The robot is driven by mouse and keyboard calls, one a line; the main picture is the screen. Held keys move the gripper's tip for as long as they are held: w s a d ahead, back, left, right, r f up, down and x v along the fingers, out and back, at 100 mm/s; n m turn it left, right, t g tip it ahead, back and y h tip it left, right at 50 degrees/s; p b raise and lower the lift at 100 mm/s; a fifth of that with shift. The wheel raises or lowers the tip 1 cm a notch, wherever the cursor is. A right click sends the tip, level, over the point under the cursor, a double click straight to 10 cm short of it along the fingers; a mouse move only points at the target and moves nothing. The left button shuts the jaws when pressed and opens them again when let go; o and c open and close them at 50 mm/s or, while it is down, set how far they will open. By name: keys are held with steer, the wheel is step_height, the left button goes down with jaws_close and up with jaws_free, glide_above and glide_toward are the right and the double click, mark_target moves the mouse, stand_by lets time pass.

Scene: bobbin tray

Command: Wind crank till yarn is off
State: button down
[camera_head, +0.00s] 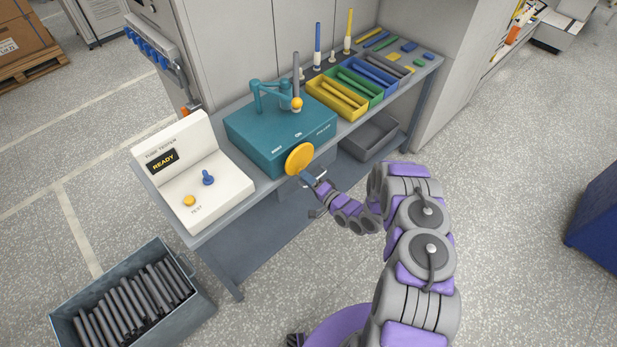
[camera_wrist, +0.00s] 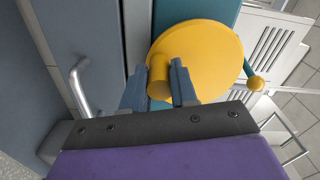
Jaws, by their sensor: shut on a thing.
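The teal winder (camera_head: 262,148) stands on the bench with the yellow crank disc (camera_head: 299,158) on its front. In the wrist view the yellow disc (camera_wrist: 205,55) fills the upper middle, and its stubby yellow handle (camera_wrist: 159,78) sits between my fingers. My gripper (camera_wrist: 157,88) is shut on that handle; in the head view my gripper (camera_head: 309,181) is at the lower right of the disc. A dark grey tube (camera_head: 296,72) stands upright on the winder by a teal arm, with a yellow ball (camera_head: 296,103) near its base. I cannot make out any yarn.
A white tester (camera_head: 223,190) reading READY stands left of the winder. Yellow, green and blue trays (camera_head: 319,94) stand to the right. A grey bin (camera_head: 200,319) of dark tubes is on the floor at lower left. A metal handle (camera_wrist: 79,88) is left of my fingers.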

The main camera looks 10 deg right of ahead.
stand_by(0.3)
steer(key=c, duration=0.9)
jaws_free()
steer(key=v, duration=1.7)
steer(key=shift+s+d+p, duration=0.1)
steer(key=shift+s+p, duration=0.05)
steer(key=shift+p, duration=0.25)
